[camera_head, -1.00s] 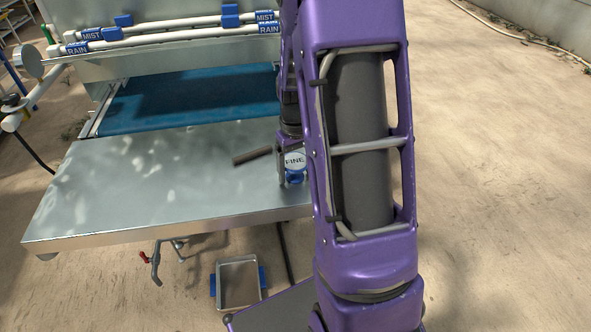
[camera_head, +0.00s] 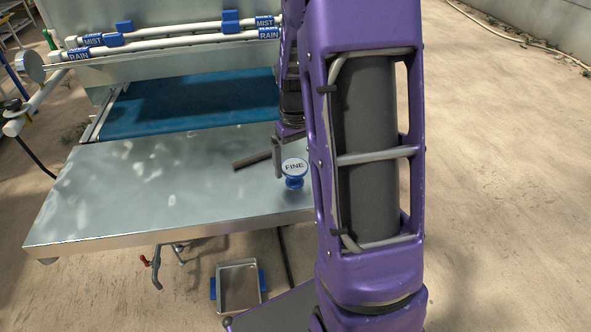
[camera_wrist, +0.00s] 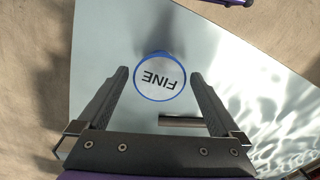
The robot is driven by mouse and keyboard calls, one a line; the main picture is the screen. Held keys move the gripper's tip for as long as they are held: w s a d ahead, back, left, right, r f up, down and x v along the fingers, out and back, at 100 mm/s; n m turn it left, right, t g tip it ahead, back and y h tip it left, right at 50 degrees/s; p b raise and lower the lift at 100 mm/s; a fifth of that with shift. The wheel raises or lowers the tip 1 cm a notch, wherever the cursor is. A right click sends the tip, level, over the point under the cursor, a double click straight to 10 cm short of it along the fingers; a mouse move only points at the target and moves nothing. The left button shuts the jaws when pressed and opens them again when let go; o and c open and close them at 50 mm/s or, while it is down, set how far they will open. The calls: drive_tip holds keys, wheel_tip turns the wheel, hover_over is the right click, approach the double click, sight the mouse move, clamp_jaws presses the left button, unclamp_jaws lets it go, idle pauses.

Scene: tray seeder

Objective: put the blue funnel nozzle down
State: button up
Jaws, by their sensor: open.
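The blue funnel nozzle (camera_head: 294,181) stands upright on the metal table (camera_head: 150,190), near its front right part. Its round white top reads FINE and has a blue rim. In the wrist view the nozzle (camera_wrist: 160,78) lies just ahead of and between the fingertips, with a gap on both sides. My gripper (camera_wrist: 160,77) is open and empty. In the head view one finger shows just left of and behind the nozzle; the rest of my gripper is hidden by my purple arm.
A dark bar (camera_head: 252,160) lies on the table left of the nozzle; it also shows in the wrist view (camera_wrist: 182,121). Behind is a blue belt (camera_head: 190,103) under white pipes marked MIST and RAIN. A metal tray (camera_head: 238,287) sits below the table. The table's left part is clear.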

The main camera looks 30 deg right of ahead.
sight(296, 168)
wheel_tip(296, 168, up, 8)
drive_tip(key=shift+r+p, duration=0.1)
drive_tip(key=shift+p, duration=0.45)
